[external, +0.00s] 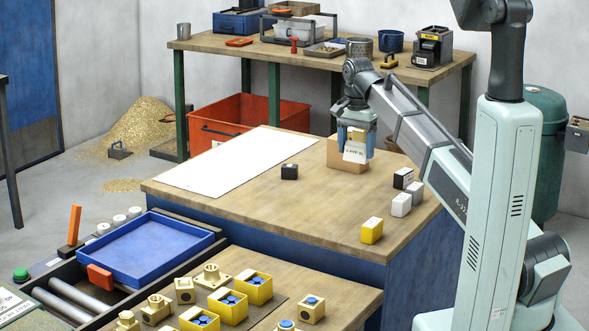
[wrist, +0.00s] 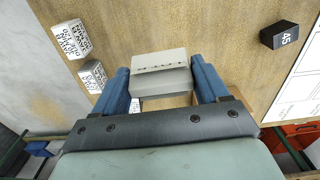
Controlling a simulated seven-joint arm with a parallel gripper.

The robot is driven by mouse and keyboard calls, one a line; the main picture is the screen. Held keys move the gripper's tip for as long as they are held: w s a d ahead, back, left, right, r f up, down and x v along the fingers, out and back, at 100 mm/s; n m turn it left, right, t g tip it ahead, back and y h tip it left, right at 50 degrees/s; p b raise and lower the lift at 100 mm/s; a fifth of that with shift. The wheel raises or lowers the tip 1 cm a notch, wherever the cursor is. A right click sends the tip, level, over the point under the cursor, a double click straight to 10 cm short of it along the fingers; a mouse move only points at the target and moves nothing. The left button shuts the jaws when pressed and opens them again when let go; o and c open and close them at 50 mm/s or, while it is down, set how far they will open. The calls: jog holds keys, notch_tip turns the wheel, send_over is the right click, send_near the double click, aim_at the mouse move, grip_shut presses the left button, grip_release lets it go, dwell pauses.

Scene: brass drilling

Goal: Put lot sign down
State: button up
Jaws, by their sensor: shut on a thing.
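My gripper (external: 356,146) is shut on the lot sign (external: 355,153), a small pale sign with dark lettering. In the wrist view the sign (wrist: 160,62) sits between the two blue fingers of the gripper (wrist: 159,72). It is over the back right part of the wooden table (external: 240,210), in front of a tan box-like shape (external: 337,155). I cannot tell whether the sign's lower edge touches the table.
A white sheet (external: 235,160) covers the table's left part. A black block (external: 289,172) stands near its right edge. White blocks (external: 401,204) and a yellow block (external: 372,230) stand at right. Bare wood lies between. A blue tray (external: 150,250) is at lower left.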

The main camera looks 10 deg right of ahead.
jog(key=s+a, duration=0.3)
jog(key=s, duration=0.1)
jog(key=shift+w+a+f, duration=0.1)
jog(key=shift+f, duration=2.45)
jog(key=shift+w+a+f, duration=0.1)
jog(key=shift+f, duration=2.4)
jog(key=shift+f, duration=0.15)
jog(key=o, duration=1.1)
jog(key=shift+c, duration=0.2)
notch_tip(320, 180, up, 12)
jog(key=shift+r, duration=0.2)
jog(key=shift+d, duration=0.1)
